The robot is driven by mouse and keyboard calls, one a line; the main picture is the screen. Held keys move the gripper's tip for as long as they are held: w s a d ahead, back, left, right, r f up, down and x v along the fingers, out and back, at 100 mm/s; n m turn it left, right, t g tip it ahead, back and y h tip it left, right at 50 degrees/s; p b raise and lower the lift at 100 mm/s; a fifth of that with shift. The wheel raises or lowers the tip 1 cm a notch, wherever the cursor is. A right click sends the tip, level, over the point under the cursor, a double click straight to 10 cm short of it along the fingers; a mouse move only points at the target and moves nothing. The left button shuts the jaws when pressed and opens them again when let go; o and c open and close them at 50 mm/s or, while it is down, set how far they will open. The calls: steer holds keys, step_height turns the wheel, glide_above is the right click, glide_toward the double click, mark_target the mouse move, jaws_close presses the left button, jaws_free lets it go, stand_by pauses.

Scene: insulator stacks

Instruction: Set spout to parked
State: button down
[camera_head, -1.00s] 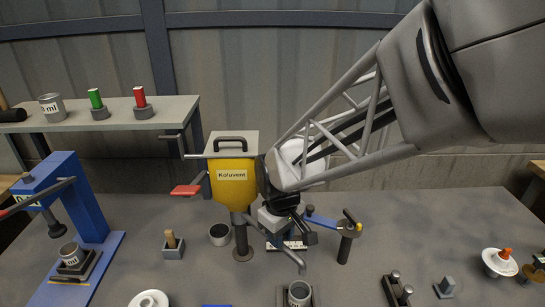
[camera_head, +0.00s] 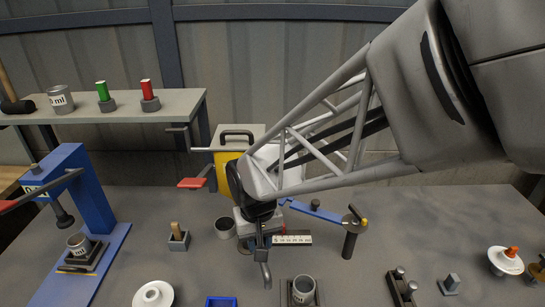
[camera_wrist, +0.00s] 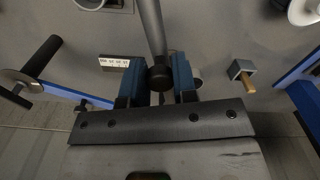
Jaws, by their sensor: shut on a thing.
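The yellow dispenser (camera_head: 221,165) stands mid-table, its front largely hidden behind my arm. Its grey spout (camera_head: 265,271) points down toward the front of the table, a little behind and left of a grey cup (camera_head: 303,289). In the wrist view the spout tube (camera_wrist: 151,25) runs up from a dark round knob (camera_wrist: 160,76). My gripper (camera_head: 259,228) is at the spout. In the wrist view its blue-padded fingers (camera_wrist: 158,82) are shut on this knob, one on each side. The spout's joint with the dispenser is hidden, and I see no mark reading parked.
A white marked scale (camera_head: 293,239) lies right of my gripper. A blue-armed post with a black handle (camera_head: 349,240) stands further right. A dark cup (camera_head: 225,228) and a wooden peg in a block (camera_head: 179,238) are left. A blue press (camera_head: 85,195) stands far left.

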steer(key=a+m, duration=0.4)
steer(key=a, duration=0.2)
steer(key=shift+s, duration=0.3)
steer(key=c, duration=0.9)
jaws_free()
steer(key=shift+r, duration=0.1)
